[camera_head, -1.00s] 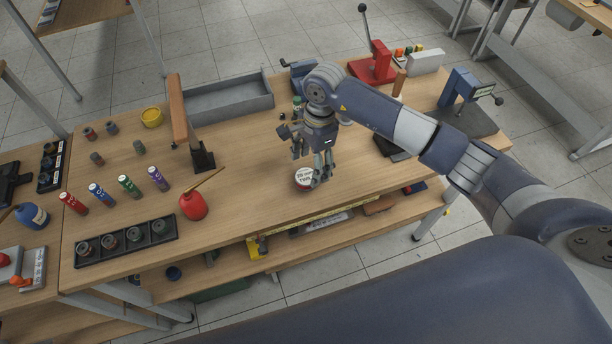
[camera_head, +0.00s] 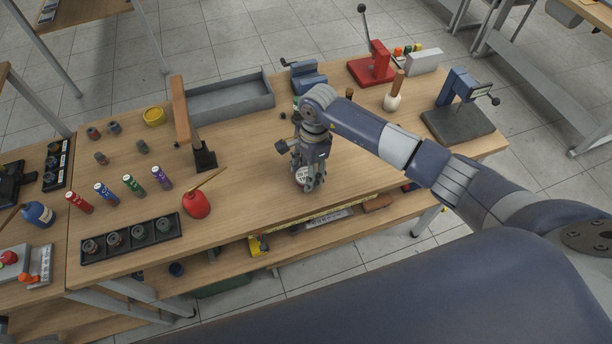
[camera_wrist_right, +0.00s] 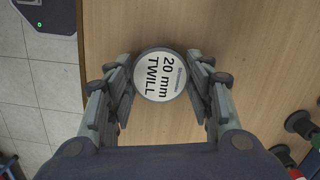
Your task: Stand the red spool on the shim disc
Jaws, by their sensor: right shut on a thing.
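A round piece with a white top label reading "20 mm TWILL" (camera_wrist_right: 161,88) sits between my right gripper's fingers (camera_wrist_right: 162,64) in the right wrist view. I cannot make out the shim disc for certain. My left gripper is not in view.
A grey bin (camera_head: 232,98), a blue vise (camera_head: 306,78) and a red press (camera_head: 372,70) stand behind. The wood right of the gripper is mostly clear.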

